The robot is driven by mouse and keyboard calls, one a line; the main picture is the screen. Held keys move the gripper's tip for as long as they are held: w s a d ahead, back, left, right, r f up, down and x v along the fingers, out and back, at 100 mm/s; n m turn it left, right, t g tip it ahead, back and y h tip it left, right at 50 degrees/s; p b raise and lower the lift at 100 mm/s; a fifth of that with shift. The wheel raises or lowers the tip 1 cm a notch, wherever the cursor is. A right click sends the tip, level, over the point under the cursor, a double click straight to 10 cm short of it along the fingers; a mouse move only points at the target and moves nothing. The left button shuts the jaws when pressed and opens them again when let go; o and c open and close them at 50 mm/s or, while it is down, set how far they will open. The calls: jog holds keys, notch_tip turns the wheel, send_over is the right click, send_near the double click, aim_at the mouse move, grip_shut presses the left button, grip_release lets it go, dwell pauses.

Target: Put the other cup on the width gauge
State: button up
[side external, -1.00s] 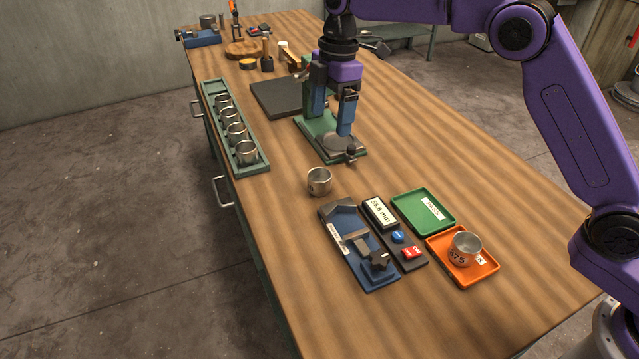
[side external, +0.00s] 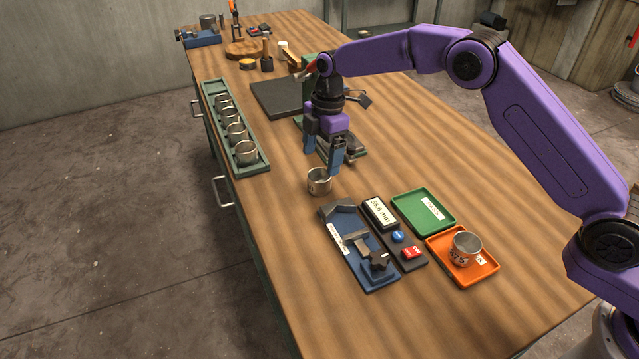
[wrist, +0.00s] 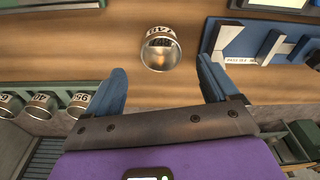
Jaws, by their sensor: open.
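A silver metal cup (side external: 319,181) stands upright on the bare wood, just behind the blue width gauge (side external: 352,250). It also shows in the wrist view (wrist: 159,50), with dark marks on its rim that I cannot read for sure. A second silver cup (side external: 466,247) stands in the orange tray (side external: 487,271). The gauge's jaws are empty, and the gauge shows in part in the wrist view (wrist: 230,45). My gripper (side external: 323,172) is open and empty above and slightly behind the loose cup. In the wrist view the cup lies ahead, between the spread blue fingers (wrist: 165,85).
A green rack (side external: 258,167) with several cups runs along the left table edge. A dark readout box (side external: 378,212) showing 55.6 mm, with blue and red buttons, stands beside the gauge. A green tray (side external: 408,209) is behind the orange one. A green-based stand (side external: 352,157) is behind my gripper.

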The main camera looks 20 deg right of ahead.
aim_at(319, 177)
jog(key=shift+s+a+f, duration=0.1)
jog(key=shift+a+f, duration=0.1)
jog(key=shift+f, duration=1.45)
jog(key=shift+s+a+f, duration=0.1)
jog(key=shift+a+f, duration=0.05)
jog(key=shift+f, duration=1.5)
jog(key=shift+w, duration=0.1)
